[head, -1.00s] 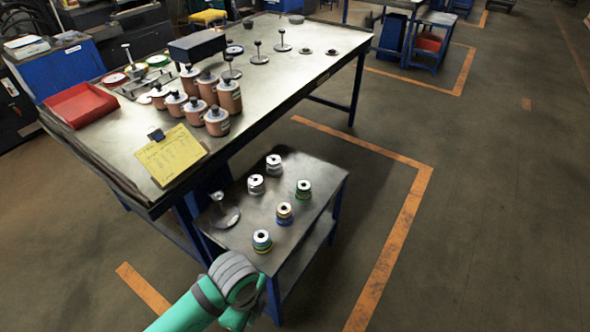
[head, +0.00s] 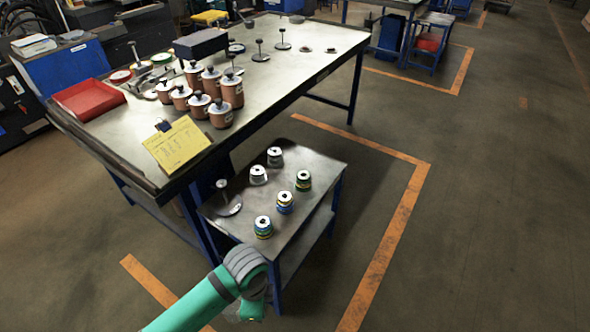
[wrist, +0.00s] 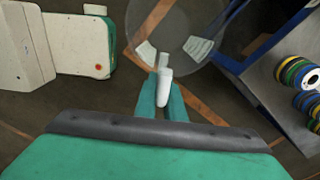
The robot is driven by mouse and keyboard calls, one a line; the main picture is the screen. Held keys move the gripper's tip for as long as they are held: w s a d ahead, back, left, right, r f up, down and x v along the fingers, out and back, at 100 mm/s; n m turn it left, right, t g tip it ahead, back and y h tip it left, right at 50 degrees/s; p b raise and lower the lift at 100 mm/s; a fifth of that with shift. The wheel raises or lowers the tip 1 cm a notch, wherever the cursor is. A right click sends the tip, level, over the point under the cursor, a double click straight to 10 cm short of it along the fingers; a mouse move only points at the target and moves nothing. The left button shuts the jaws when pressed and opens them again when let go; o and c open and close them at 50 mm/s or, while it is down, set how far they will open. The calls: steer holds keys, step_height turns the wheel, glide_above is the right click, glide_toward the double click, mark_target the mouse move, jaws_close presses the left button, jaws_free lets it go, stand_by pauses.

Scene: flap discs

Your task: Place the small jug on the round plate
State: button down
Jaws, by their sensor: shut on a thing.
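My gripper (wrist: 166,96) shows in the wrist view with its teal fingers closed on a slim whitish stem (wrist: 165,84). A round, see-through disc (wrist: 176,22) with pale patches lies at the stem's far end; whether the two are one piece I cannot tell. They are held over the floor, beside the small table. In the head view my arm's end is at the bottom, in front of the small table (head: 285,232), and the fingers are hidden. I cannot identify a jug or a round plate. A spindle on a round base (head: 229,208) stands on the small table's left side.
Several stacked discs (head: 284,203) stand on the small table. Floor right of the small table is clear.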

steer(key=w+d+f+n, duration=0.4)
steer(key=w+f+n, duration=0.2)
steer(key=f+n, duration=0.2)
steer(key=w+d+f+n, duration=0.5)
steer(key=f+n, duration=0.3)
steer(key=n, duration=0.2)
steer(key=shift+w+d, duration=0.3)
steer(key=shift+w, duration=0.25)
steer(key=shift+a+r, duration=0.1)
steer(key=shift+a, duration=0.05)
